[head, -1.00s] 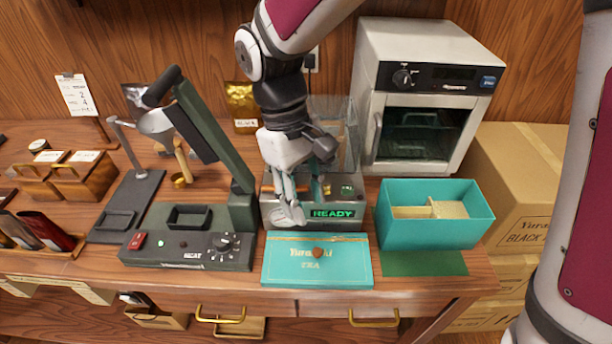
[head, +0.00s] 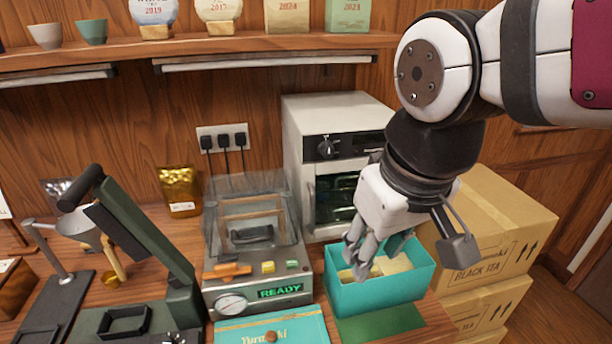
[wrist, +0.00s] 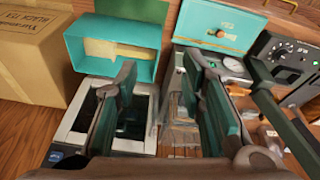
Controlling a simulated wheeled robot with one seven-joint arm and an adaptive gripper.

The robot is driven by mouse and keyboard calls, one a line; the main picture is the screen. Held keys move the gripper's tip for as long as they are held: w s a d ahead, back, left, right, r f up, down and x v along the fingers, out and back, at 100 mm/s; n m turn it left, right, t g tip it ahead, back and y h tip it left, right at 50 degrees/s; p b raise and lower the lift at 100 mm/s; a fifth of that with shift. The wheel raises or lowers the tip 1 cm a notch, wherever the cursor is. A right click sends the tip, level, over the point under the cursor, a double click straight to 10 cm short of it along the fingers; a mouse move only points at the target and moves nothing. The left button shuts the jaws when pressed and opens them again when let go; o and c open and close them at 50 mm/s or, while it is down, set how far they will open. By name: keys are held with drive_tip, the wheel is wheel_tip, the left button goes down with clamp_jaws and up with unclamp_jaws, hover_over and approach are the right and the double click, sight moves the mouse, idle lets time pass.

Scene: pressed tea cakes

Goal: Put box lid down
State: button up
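The teal box lid (head: 290,330), with gold lettering and a round brown knob, lies flat in front of the clear-topped sealer. It also shows in the wrist view (wrist: 222,18). The open teal box (head: 372,296) stands on a dark green mat to its right, with pale dividers inside; it shows in the wrist view too (wrist: 82,45). My gripper (head: 355,268) hangs at the box's left part in the head view, covering some of its rim. In the wrist view its fingers (wrist: 163,63) are apart with nothing between them. I cannot tell whether they touch the box.
The sealer (head: 258,296) with its lit READY display stands left of the box. A white oven (head: 300,150) is behind. Cardboard cartons (head: 490,232) are stacked at the right. A green lever press (head: 150,245) stands at the left.

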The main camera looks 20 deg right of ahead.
drive_tip(key=shift+m+t, duration=0.8)
drive_tip(key=shift+m, duration=0.1)
drive_tip(key=s+d, duration=0.2)
drive_tip(key=s, duration=0.1)
drive_tip(key=shift+s+d+r, duration=0.1)
drive_tip(key=shift+d, duration=0.1)
